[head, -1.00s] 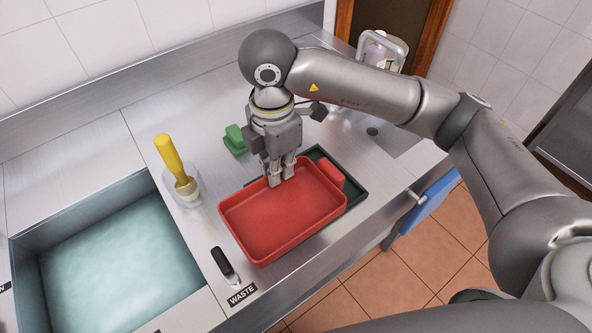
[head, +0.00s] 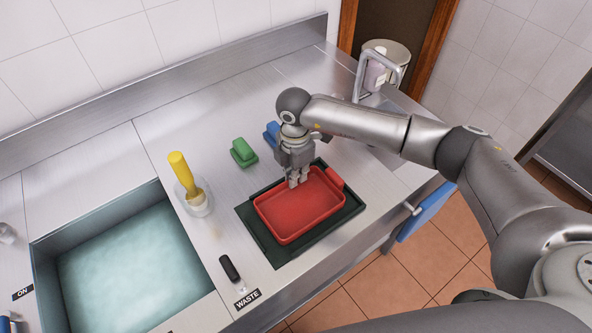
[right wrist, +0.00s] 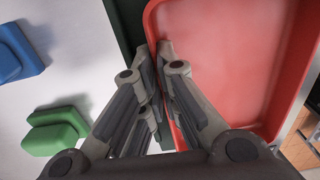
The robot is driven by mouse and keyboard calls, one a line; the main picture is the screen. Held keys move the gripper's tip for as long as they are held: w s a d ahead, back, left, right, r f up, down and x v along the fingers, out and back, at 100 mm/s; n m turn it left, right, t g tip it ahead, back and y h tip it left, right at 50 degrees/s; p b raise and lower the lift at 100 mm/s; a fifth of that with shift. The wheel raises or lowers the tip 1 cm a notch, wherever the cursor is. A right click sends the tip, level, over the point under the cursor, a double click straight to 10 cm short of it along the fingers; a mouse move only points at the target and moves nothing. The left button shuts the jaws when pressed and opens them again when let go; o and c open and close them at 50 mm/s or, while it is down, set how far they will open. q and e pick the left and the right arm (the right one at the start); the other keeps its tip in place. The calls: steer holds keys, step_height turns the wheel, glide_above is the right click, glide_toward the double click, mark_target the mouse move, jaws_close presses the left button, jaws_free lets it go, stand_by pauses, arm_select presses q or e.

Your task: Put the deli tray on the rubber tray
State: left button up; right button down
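The deli tray (head: 300,213) is a shallow red rectangular tray. It lies flat over the dark green-black rubber tray (head: 272,250), whose border shows around it; I cannot tell for sure whether they touch. My right gripper (head: 297,184) is at the red tray's far rim, pointing down. In the right wrist view, the fingers (right wrist: 160,60) close on the red tray's wall (right wrist: 152,22), one on each side. The dark edge of the rubber tray (right wrist: 125,25) shows beside it there. My left gripper is not in view.
A green block (head: 244,152), a blue one (head: 271,134) and a red one (head: 335,178) lie behind and right of the trays. A yellow-handled tool (head: 181,170) stands in a clear holder. A water-filled sink (head: 135,265) is at left, a faucet (head: 364,72) at back.

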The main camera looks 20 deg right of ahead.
steer(key=shift+f, duration=0.2)
steer(key=c, duration=1.9)
jaws_free()
steer(key=shift+r, duration=0.1)
steer(key=shift+r, duration=0.2)
step_height(320, 180, up, 12)
steer(key=b, duration=0.4)
steer(key=shift+w+f, duration=0.1)
steer(key=shift+f, duration=0.05)
